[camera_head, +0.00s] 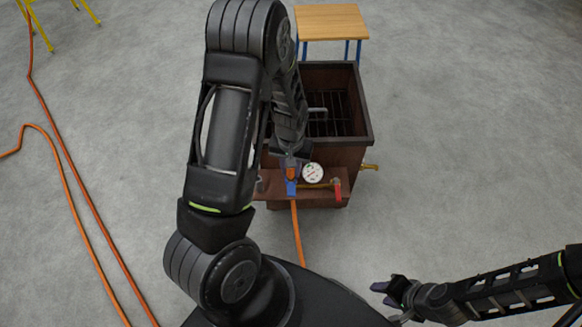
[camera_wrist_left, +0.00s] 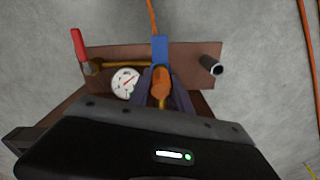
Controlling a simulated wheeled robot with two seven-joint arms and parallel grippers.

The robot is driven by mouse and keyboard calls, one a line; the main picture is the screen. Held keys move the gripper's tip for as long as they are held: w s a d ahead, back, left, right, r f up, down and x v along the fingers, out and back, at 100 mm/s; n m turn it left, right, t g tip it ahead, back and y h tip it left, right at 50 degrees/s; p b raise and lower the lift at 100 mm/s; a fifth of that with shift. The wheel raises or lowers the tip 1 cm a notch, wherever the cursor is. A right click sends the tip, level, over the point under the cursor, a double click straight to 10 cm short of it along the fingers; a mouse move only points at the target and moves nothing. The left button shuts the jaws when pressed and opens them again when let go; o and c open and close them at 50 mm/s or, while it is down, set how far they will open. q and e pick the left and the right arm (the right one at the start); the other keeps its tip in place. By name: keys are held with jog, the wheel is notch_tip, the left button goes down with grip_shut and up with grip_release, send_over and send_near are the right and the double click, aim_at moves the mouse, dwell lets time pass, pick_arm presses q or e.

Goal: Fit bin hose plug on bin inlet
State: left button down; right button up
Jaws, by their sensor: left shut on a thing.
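The orange bin hose plug (camera_head: 291,173) is at the front of the brown metal bin (camera_head: 352,155), above the brown shelf. My left gripper (camera_head: 290,160) is shut on it; in the left wrist view the plug (camera_wrist_left: 161,82) shows between the fingers. A blue piece (camera_wrist_left: 160,50) lies right by the plug, and the orange hose (camera_head: 297,232) runs away from there. A brass-coloured part (camera_wrist_left: 163,103) shows just beyond the plug; I cannot tell whether it is the inlet or whether they touch. My right gripper (camera_head: 384,293) is open and empty, low at right.
The shelf carries a dial gauge (camera_head: 312,172), a red-handled valve (camera_head: 338,189) and a dark open pipe stub (camera_wrist_left: 211,66). A brass spout (camera_head: 369,166) juts from the bin's right side. A wooden-topped table (camera_head: 331,20) stands behind. Orange hose (camera_head: 75,180) lies at left; the right floor is clear.

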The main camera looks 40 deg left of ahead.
pick_arm(q)
jog(key=shift+f+b, duration=0.65)
jog(key=shift+f, duration=0.15)
dwell(0.6)
jog(key=c, duration=1.1)
grip_release()
notch_tip(320, 180, up, 8)
jog(key=shift+f+p, duration=0.1)
jog(key=shift+p, duration=0.8)
